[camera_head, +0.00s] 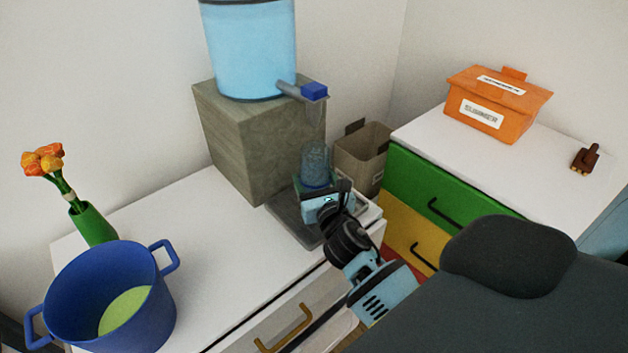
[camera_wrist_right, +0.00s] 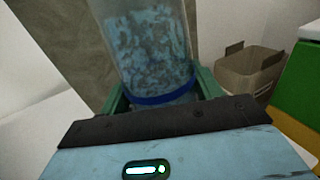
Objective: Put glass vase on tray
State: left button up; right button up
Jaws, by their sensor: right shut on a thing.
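The glass vase (camera_head: 314,160), clear with a blue mottled pattern, is held upright in my right gripper (camera_head: 317,186). In the right wrist view the vase (camera_wrist_right: 150,50) stands between the two green fingers, with a dark blue band near its base. The grey tray (camera_head: 283,214) lies on the white cabinet top in front of the stone block. The vase and gripper appear over the tray's right part. Whether the vase base touches the tray is hidden by my gripper. My left gripper is not in view.
A stone block (camera_head: 236,146) with a blue water dispenser (camera_head: 248,50) stands behind the tray. A blue pot (camera_head: 110,300) and a green vase (camera_head: 91,224) with orange flowers stand left. A cardboard box (camera_head: 358,160) and an orange box (camera_head: 495,105) are right. The cabinet's middle is clear.

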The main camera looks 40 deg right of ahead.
jog(key=shift+r, duration=0.1)
jog(key=shift+f, duration=0.2)
jog(key=o, duration=1.4)
jog(key=shift+r, duration=0.1)
jog(key=shift+r, duration=0.15)
jog(key=v, duration=1.2)
jog(key=shift+b, duration=0.3)
